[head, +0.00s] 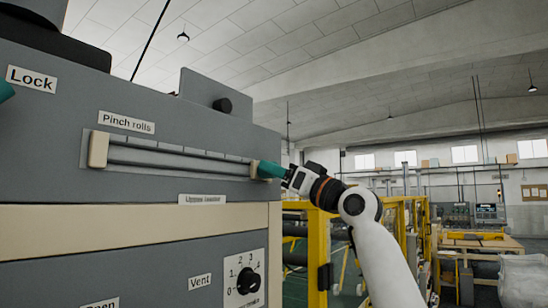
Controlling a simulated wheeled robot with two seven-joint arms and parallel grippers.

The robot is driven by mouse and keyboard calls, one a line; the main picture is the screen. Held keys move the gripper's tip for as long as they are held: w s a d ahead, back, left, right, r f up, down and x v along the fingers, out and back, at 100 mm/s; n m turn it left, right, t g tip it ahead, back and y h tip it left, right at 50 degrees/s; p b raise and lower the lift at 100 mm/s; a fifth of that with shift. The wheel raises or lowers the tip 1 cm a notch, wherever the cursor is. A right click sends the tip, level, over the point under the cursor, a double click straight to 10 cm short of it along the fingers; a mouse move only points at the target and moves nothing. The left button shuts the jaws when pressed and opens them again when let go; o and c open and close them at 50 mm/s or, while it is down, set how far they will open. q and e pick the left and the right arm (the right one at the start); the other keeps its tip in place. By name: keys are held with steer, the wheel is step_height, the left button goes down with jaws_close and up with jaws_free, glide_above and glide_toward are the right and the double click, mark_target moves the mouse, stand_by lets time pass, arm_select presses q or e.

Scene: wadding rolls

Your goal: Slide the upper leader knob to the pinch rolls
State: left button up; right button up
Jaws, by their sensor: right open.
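The upper leader track is a slotted rail (180,157) across the grey machine front. A cream block (98,149) sits at its left end, below the "Pinch rolls" label (127,122). A second cream piece (254,169) shows at the right end. My right gripper (266,170) is open, its teal fingers at that right end, overlapping the cream piece in view. I cannot tell whether they touch it. I cannot make out the leader knob separately; the fingers may hide it. A teal tip (4,89) at the left edge looks like part of my left gripper; the rest is out of view.
A black knob (222,105) is on an upright grey plate above the rail. A "Lock" label (32,79) is upper left. Below are a "Vent" label (199,281) and a numbered dial (248,281). Yellow guard frames (318,255) stand behind my right arm.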

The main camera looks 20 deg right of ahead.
arm_select(q)
steer(key=shift+w+r, duration=0.25)
steer(key=shift+r, duration=0.35)
arm_select(e)
steer(key=shift+w+a+r, duration=0.25)
steer(key=shift+w+r, duration=0.1)
steer(key=shift+w, duration=0.15)
